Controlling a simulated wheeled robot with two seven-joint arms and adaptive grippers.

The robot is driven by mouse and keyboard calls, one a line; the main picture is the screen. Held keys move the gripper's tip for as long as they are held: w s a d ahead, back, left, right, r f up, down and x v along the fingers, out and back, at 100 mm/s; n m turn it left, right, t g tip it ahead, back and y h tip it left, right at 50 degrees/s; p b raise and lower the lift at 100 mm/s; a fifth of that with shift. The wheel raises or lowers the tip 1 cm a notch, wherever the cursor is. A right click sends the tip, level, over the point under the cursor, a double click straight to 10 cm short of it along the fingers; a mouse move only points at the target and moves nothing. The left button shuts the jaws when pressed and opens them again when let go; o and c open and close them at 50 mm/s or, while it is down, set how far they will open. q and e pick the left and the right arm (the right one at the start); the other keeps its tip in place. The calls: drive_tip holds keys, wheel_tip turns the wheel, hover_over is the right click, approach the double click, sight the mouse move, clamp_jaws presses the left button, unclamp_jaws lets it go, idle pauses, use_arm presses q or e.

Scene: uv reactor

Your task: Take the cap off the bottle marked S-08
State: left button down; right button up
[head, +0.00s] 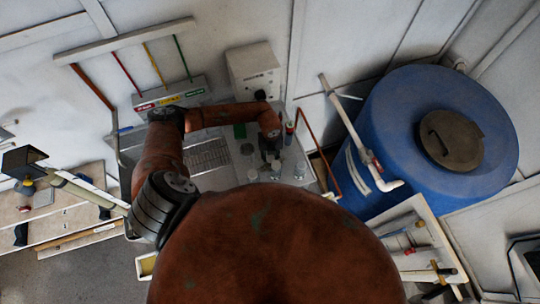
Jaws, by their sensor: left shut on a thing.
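My left arm bends over the bench, and its dark left gripper (270,155) points down among several small clear bottles. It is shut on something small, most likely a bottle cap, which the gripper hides. A clear bottle (276,169) shows right at the fingertips; I cannot tell whether it touches them. Another bottle (299,170) stands to the right, and a pale-topped one (252,175) to the left. The labels are too small to read, so I cannot tell which is S-08. My right gripper is not in view.
A white box-shaped device (254,72) stands at the back of the bench. A slim red-topped item (290,128) is close to the gripper's right. A metal grating (208,157) lies to the left. A large blue tank (415,115) and pipes stand to the right.

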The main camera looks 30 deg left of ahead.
sight(270, 157)
use_arm(q)
drive_tip(key=shift+f, duration=0.25)
drive_tip(key=c, duration=1.9)
unclamp_jaws()
drive_tip(key=o, duration=0.4)
drive_tip(key=shift+r, duration=0.1)
drive_tip(key=shift+c, duration=0.2)
drive_tip(key=shift+r, duration=0.1)
drive_tip(key=shift+w+r, duration=0.1)
drive_tip(key=shift+r, duration=0.25)
wheel_tip(270, 157, up, 12)
drive_tip(key=b, duration=0.3)
drive_tip(key=shift+f, duration=0.2)
